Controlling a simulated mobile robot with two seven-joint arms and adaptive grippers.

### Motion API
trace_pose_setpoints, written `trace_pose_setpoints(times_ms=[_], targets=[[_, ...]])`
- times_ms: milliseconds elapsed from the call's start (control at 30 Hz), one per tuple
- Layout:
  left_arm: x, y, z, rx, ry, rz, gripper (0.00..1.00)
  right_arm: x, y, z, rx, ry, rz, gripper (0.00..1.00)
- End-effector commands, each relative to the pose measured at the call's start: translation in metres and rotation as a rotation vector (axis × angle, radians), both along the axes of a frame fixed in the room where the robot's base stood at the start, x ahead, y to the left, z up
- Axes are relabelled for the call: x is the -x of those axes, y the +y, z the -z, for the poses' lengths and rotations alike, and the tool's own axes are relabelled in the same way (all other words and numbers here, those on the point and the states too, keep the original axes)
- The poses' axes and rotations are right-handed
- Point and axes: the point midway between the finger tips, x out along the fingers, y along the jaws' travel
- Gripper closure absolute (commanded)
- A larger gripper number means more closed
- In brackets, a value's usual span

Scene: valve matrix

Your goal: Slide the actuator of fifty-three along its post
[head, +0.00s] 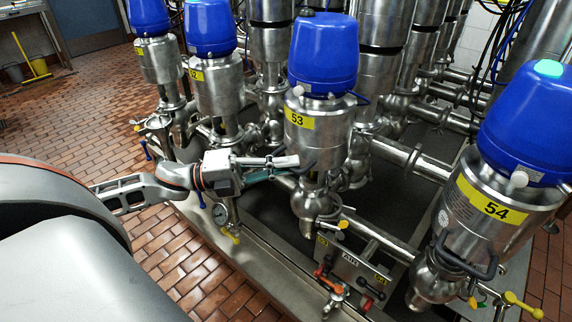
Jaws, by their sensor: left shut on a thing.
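The actuator of fifty-three (322,134) is a steel cylinder with a blue cap (323,52) and a yellow "53" label. It stands upright on its post (312,197) in the middle of the head view. My left gripper (294,168) reaches in from the left at the lower left side of this actuator. Its fingers are shut at the dark curved handle low on the actuator. The exact contact is small and partly hidden. My right gripper is not in view.
Actuator 54 (488,211) stands close at the right, actuator 52 (218,90) at the left. The brick floor (90,115) at the left is mostly clear.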

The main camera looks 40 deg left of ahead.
Motion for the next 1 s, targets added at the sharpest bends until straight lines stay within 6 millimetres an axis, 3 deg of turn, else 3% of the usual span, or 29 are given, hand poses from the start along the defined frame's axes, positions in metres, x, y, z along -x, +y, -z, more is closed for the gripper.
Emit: trace_pose_setpoints(times_ms=[33,300,600,800,1000], targets=[[0.0,0.0,-0.014,0.003,-0.012,0.0,1.0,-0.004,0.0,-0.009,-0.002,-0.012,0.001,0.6],[-0.001,0.001,-0.07,0.003,-0.023,-0.001,1.0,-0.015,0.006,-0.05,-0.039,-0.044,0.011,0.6],[-0.001,0.001,-0.13,0.003,-0.015,-0.001,1.0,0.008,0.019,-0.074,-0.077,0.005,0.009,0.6],[-0.001,0.001,-0.158,0.004,-0.009,0.0,1.0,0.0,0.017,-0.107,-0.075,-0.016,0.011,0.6],[-0.001,0.001,-0.172,0.003,-0.008,-0.002,1.0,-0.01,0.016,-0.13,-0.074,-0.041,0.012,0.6]])
